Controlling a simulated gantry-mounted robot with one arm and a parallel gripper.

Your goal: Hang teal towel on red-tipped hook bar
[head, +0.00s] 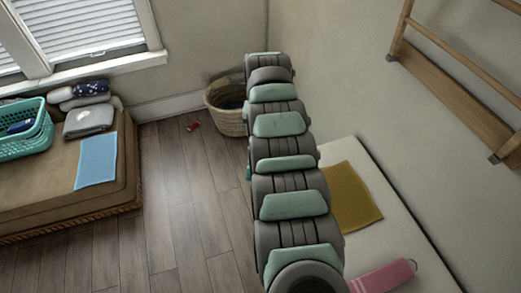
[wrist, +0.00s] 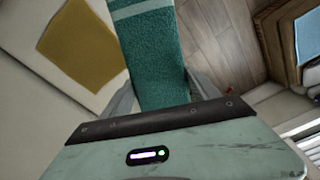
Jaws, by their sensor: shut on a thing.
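The teal towel (wrist: 155,60), with white stripes near its upper part, hangs between the fingers of my gripper (wrist: 162,88) in the wrist view. My gripper is shut on it. In the head view my own arm hides the gripper and nearly all of the towel; only a small teal sliver (head: 248,172) shows at the arm's left edge. No red-tipped hook bar can be made out in either view. A wooden wall rack (head: 455,85) with bars is at the upper right of the head view, cut off by the frame; I see no red tip on it.
A pale bench or mat (head: 400,235) along the right wall bears a mustard cloth (head: 353,198) and a pink item (head: 385,276). A wicker basket (head: 226,105) stands at the back. A brown cushioned seat (head: 50,195) holds a blue cloth (head: 96,160) and turquoise basket (head: 22,148). Floor between is mostly clear.

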